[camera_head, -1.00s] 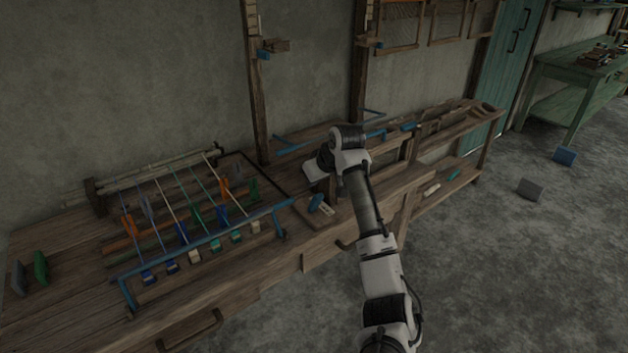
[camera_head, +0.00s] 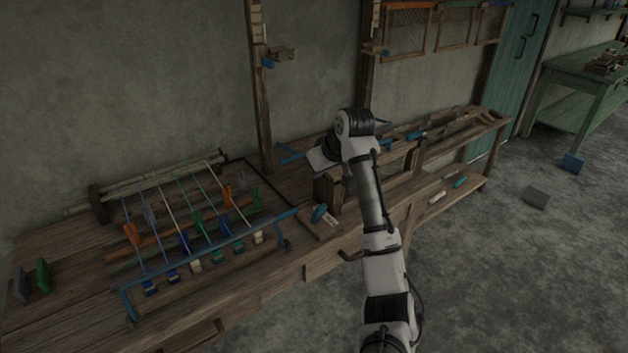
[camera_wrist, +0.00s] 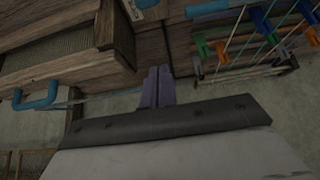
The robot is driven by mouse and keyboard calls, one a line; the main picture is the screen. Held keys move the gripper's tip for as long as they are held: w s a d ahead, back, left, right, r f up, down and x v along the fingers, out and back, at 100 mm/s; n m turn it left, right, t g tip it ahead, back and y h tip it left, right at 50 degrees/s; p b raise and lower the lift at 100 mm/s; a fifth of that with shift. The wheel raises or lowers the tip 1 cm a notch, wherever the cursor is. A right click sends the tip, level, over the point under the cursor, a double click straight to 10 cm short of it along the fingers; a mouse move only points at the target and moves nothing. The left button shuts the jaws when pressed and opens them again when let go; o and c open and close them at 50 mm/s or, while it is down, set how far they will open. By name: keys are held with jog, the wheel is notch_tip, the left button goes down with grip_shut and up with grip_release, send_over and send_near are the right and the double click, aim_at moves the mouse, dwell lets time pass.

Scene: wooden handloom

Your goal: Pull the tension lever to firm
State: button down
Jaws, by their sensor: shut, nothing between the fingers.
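A short blue grip (camera_head: 319,213) sits beside a pale marked plate (camera_head: 331,221) on a small board at the bench's front edge. I take it for the tension lever, but its setting cannot be read. My gripper shows in the wrist view as two dark fingers (camera_wrist: 158,88), shut together and empty. In the head view, the pale hand (camera_head: 322,159) is above and behind the grip, apart from it; its fingertips are hidden. A blue knob (camera_wrist: 145,3) is cut off at the top of the wrist view; I cannot tell whether it is the lever.
A wooden block (camera_head: 327,190) stands just behind the grip. The loom's blue bar (camera_head: 205,250) and several coloured threads and pegs lie to the left. In the wrist view, a blue handle (camera_wrist: 38,102) is at left. Floor in front of the bench is clear.

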jog(key=v, duration=0.4)
jog(key=shift+s+d+f+b, duration=0.15)
jog(key=shift+s+f+b, duration=0.1)
jog(key=shift+b, duration=0.1)
